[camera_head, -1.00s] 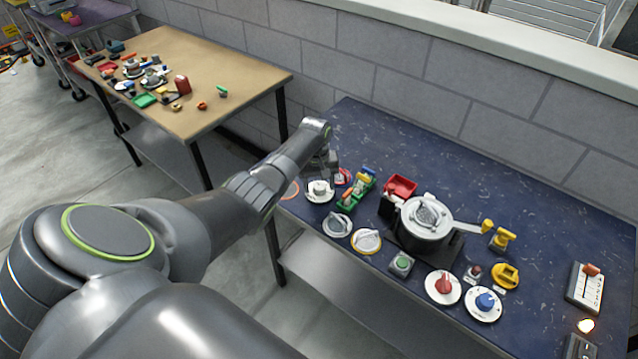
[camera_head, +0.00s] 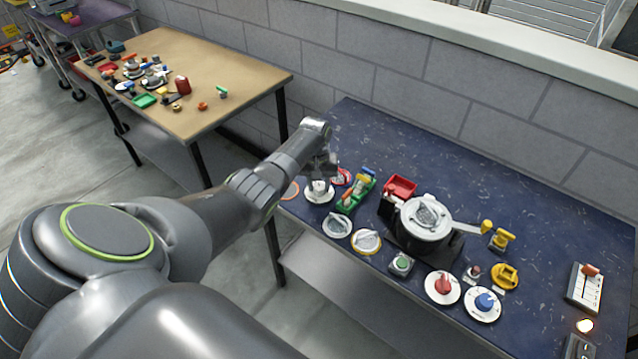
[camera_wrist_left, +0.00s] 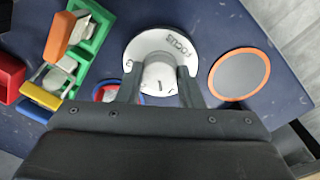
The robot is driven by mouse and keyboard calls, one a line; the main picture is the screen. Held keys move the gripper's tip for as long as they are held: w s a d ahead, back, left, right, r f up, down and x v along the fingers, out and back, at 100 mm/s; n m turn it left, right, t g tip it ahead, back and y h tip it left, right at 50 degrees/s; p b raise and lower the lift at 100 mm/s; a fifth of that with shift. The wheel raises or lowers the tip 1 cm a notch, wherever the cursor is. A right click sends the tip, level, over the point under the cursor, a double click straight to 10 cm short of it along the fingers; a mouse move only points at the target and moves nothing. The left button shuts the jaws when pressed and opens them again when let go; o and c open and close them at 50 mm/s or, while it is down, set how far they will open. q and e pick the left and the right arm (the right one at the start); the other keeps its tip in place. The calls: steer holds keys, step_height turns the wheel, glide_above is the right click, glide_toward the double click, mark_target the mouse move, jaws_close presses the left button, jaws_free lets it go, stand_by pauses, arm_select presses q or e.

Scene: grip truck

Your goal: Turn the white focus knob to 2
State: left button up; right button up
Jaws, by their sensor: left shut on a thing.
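The white focus knob (camera_wrist_left: 160,78) sits on a round white dial plate (camera_wrist_left: 150,38) lettered FOCUS, at the left end of the blue table. In the head view the dial plate (camera_head: 319,196) shows under my left gripper (camera_head: 321,176). In the left wrist view my left gripper (camera_wrist_left: 160,88) has one finger on each side of the knob and is shut on it. A small dark mark shows on top of the knob. Most of the numbers around the dial are hidden or too small to read. My right gripper is not in view.
A green rack with coloured blocks (camera_wrist_left: 84,45) stands close beside the dial, and an orange-rimmed grey disc (camera_wrist_left: 240,74) lies on its other side. Other dials, a red bin (camera_head: 400,186) and a pot (camera_head: 426,220) stand further right. The table's back is clear.

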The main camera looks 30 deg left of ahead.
arm_select(q)
steer(key=m, duration=0.4)
steer(key=shift+m, duration=0.3)
steer(key=m, duration=0.4)
steer(key=shift+w, duration=0.1)
steer(key=shift+m, duration=0.3)
steer(key=o, duration=1)
